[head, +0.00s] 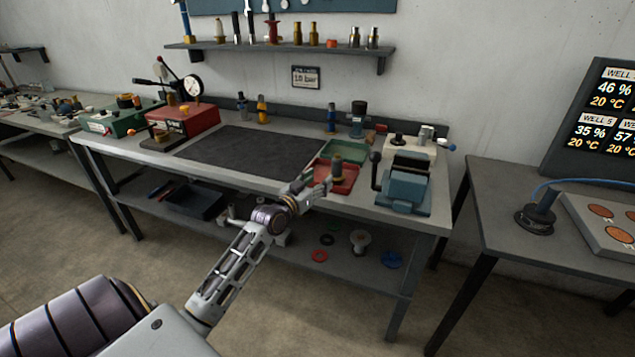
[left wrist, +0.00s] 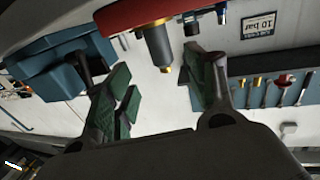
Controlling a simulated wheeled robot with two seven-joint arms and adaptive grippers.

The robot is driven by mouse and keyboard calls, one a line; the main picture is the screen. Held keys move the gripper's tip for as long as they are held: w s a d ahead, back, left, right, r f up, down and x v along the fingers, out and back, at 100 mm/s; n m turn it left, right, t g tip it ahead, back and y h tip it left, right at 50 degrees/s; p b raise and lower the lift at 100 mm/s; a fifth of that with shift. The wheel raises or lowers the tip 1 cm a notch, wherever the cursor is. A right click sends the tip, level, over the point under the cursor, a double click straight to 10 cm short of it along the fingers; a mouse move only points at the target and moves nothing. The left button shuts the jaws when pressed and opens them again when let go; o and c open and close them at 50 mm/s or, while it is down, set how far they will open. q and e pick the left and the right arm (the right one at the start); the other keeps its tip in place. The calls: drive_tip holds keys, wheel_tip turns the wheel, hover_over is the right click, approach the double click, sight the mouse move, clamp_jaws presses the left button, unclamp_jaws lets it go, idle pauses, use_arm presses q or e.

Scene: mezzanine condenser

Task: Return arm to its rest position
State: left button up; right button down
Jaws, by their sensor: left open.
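My left arm reaches in from the lower left of the head view to the workbench (head: 290,184). Its gripper (head: 318,190) is at the front of the red tray (head: 345,180). In the left wrist view the fingers (left wrist: 160,85) are spread, with nothing held between them. A dark and brass fitting (head: 337,165) stands upright at the red tray. It also shows in the left wrist view (left wrist: 156,42), beyond the fingertips and apart from them. My right gripper is in neither view.
A blue vise (head: 405,182) stands right of the red tray, and a green tray (head: 346,151) lies behind it. A dark mat (head: 250,150) leaves clear room to the left. A red gauge unit (head: 187,120) stands farther left. A shelf (head: 280,46) hangs above.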

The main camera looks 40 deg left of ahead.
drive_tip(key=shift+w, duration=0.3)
